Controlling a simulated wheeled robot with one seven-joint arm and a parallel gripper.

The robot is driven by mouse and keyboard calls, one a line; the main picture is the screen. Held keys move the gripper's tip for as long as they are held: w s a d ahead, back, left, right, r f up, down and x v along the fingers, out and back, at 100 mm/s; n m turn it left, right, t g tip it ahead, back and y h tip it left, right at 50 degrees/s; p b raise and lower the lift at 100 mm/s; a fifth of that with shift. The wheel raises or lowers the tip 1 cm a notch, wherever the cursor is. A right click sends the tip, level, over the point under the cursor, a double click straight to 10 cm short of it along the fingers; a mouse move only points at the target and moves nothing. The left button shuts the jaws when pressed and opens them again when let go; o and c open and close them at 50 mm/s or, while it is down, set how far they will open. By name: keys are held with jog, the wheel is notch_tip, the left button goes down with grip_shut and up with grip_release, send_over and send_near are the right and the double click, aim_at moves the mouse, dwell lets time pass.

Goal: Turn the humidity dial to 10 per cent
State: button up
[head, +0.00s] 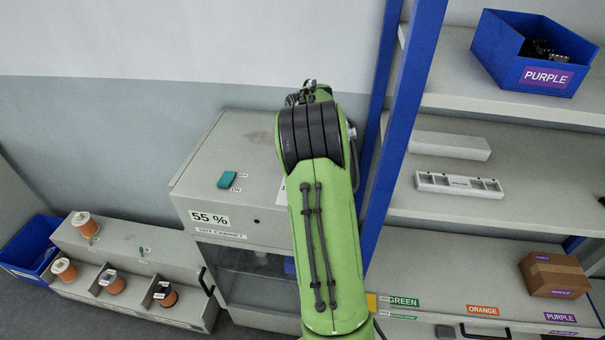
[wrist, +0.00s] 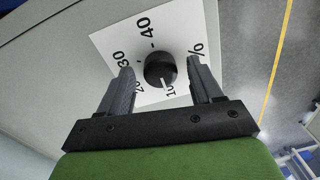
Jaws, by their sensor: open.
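The humidity dial is a black round knob (wrist: 160,69) on a white scale plate (wrist: 111,40) with numbers, in the wrist view. Its white pointer line faces the 10 mark at the bottom of the scale. My gripper (wrist: 161,72) is open, with one finger on each side of the knob; gaps show between the fingers and the knob. In the head view the dry cabinet (head: 240,165) has a display (head: 209,219) reading 55 %. My green arm hides the dial and gripper there.
A teal switch (head: 228,180) sits on the cabinet top. A blue post (head: 400,110) and shelves with a blue PURPLE bin (head: 510,70) stand to the right. A rack of spools (head: 130,265) stands low on the left.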

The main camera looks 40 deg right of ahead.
notch_tip(320, 180, up, 16)
jog(key=p, duration=0.4)
jog(key=shift+d+f, duration=0.15)
jog(key=shift+d, duration=0.1)
jog(key=shift+w, duration=0.15)
jog(key=s+a+r+m+t+b, duration=0.1)
jog(key=s+a+r+b, duration=0.15)
jog(key=a, duration=0.65)
jog(key=s+a+r+m+t+b, duration=0.1)
jog(key=s+a+m+t, duration=0.15)
jog(key=a, duration=0.65)
jog(key=s+a+f+m+t+b, duration=0.1)
jog(key=s+a+f, duration=0.3)
jog(key=s, duration=0.3)
jog(key=s+a+f+m+t+b, duration=0.1)
jog(key=s+a+f, duration=0.3)
jog(key=s, duration=0.4)
jog(key=shift+s+a+f+b, duration=0.2)
jog(key=shift+a+f+b, duration=0.15)
jog(key=shift+f+b, duration=0.1)
jog(key=shift+m, duration=0.25)
